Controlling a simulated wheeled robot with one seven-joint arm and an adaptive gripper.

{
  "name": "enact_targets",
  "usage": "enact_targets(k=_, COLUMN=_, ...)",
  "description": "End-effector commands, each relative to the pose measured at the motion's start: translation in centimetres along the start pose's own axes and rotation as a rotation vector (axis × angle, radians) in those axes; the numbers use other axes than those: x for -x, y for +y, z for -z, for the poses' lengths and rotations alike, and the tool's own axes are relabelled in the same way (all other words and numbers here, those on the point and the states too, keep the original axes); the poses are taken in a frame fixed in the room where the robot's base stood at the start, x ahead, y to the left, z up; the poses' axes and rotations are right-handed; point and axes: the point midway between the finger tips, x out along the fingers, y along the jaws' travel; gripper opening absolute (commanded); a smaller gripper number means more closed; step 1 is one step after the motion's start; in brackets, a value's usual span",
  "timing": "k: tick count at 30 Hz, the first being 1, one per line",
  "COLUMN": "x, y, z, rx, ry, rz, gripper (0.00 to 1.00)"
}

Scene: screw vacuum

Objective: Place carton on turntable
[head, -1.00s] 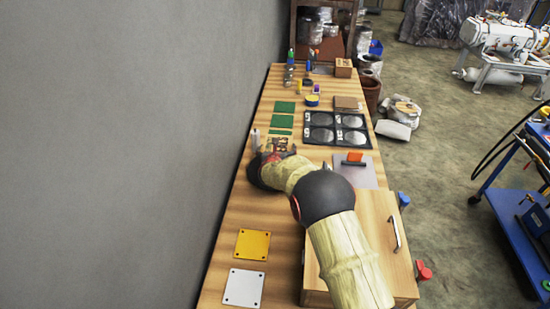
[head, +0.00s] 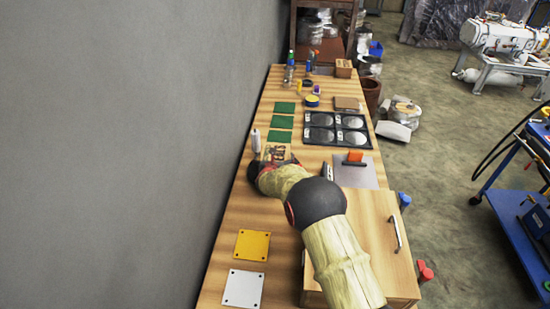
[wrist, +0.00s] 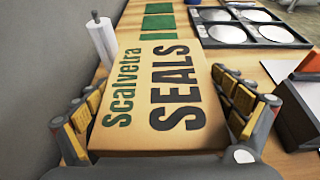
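The carton (wrist: 165,95) is a tan box printed "Scalvetra SEALS". In the wrist view it fills the middle, between the padded fingers of my gripper (wrist: 160,115), one along each side. The carton also shows in the head view (head: 275,153), just beyond my gripper (head: 276,165), near the left side of the bench. No turntable can be identified for certain; a black frame (head: 337,130) holds several round silver discs, also seen in the wrist view (wrist: 230,34).
A white cylinder (head: 256,141) stands left of the carton by the wall. Green squares (head: 279,137) lie beyond it. A grey plate with an orange-topped item (head: 355,156) is to the right. A wooden box (head: 375,210) and yellow (head: 252,244) and white plates (head: 243,288) are nearer.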

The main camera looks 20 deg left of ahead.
Motion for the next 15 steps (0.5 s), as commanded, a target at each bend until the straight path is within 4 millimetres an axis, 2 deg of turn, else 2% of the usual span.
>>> enact_targets(k=15, x=0.31, y=0.03, z=-0.47, rx=0.0, ry=-0.001, rz=0.0, gripper=1.0)
